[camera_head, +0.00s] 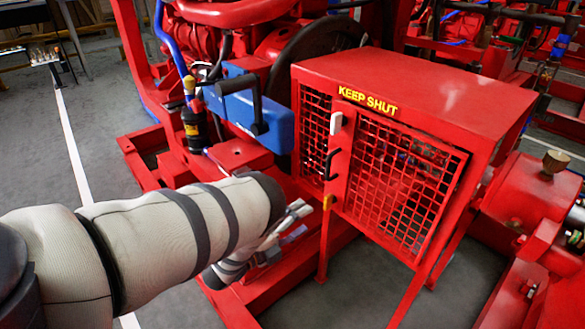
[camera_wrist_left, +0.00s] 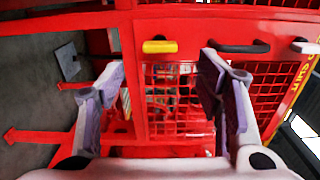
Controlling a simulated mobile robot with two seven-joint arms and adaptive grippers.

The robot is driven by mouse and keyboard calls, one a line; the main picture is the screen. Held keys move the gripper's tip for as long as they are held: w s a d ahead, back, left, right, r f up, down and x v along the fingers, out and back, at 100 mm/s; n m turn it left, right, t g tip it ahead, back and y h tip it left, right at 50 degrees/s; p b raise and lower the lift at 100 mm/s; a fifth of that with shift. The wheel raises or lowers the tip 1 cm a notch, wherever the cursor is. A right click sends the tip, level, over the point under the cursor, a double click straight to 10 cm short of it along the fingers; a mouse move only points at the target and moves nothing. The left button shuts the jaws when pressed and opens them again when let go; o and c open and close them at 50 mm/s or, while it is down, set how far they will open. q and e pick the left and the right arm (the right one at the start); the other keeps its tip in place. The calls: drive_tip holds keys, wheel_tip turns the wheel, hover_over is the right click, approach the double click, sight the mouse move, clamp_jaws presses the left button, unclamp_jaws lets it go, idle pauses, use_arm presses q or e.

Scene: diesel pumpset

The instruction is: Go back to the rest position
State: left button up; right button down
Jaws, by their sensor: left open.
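My left gripper (camera_head: 298,212) is open and empty. It is close to the lower left corner of the red mesh guard (camera_head: 515,105), which is marked KEEP SHUT. In the left wrist view my open fingers (camera_wrist_left: 165,75) face the red mesh. A yellow piece (camera_wrist_left: 160,46) shows between them, and a black handle (camera_wrist_left: 240,47) is near the right finger. In the head view the black handle (camera_head: 331,164) sits above the yellow piece (camera_head: 327,202), with a white catch (camera_head: 336,123) higher up. I cannot tell whether the mesh door is fully closed. My right gripper is not in view.
A blue box (camera_head: 262,125) with a black handle is mounted on the red machine behind my left arm. Red base rails (camera_head: 270,288) run below the gripper. Clear grey floor (camera_head: 105,125) lies at the left.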

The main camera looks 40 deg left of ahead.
use_arm(q)
drive_tip(key=s, duration=0.3)
drive_tip(key=shift+s+a, duration=0.15)
drive_tip(key=shift+s, duration=0.1)
